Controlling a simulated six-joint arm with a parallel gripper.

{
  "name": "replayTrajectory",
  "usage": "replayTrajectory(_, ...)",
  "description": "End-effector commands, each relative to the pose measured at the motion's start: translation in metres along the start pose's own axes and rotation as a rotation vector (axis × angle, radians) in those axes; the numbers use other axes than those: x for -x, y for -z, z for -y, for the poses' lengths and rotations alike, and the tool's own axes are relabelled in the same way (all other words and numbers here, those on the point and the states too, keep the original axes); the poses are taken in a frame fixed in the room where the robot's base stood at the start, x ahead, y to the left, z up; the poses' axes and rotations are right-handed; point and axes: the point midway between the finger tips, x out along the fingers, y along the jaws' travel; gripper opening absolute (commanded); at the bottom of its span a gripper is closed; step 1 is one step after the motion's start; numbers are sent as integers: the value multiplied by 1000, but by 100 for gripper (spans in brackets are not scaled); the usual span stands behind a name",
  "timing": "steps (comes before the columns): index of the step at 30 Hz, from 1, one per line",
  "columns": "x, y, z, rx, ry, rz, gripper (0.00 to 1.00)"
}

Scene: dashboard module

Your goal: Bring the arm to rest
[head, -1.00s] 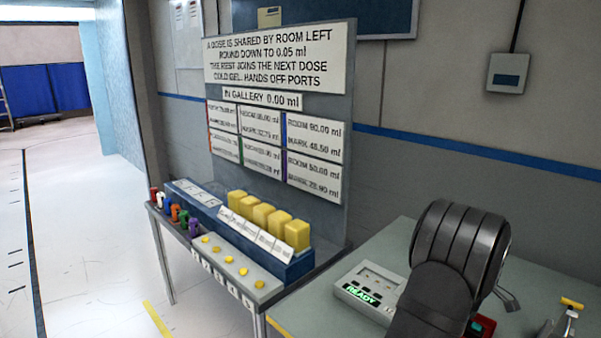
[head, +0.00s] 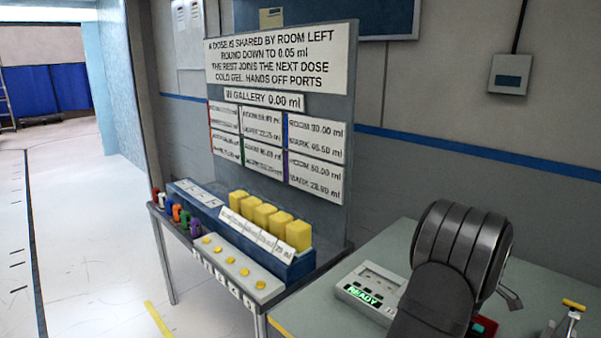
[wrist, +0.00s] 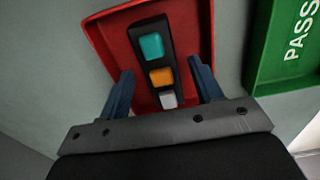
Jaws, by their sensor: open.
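My gripper (wrist: 161,70) shows in the wrist view with its two blue fingers spread apart, so it is open. Between and beyond the fingers lies a black module (wrist: 174,57) with a teal, an orange and a pale square block on it. The module is in a red tray (wrist: 110,40). The fingers seem to stand on either side of the module with gaps; I cannot tell their height above it. In the head view my dark arm hides most of the red tray (head: 486,325).
A green tray marked PASS (wrist: 260,60) is right of the red one. In the head view, a device reading READY (head: 362,297) sits on the grey-green table (head: 395,250). Left is a bench with yellow blocks (head: 268,217), coloured vials (head: 178,214) and a sign board (head: 280,57).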

Motion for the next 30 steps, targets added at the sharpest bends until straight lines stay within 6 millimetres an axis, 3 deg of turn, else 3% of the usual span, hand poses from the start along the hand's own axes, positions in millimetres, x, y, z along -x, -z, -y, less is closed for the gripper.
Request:
replayTrajectory(18,122,0,-1,0,-4,0,59)
replayTrajectory(21,94,0,1,0,5,0,59)
replayTrajectory(30,33,0,1,0,4,0,59)
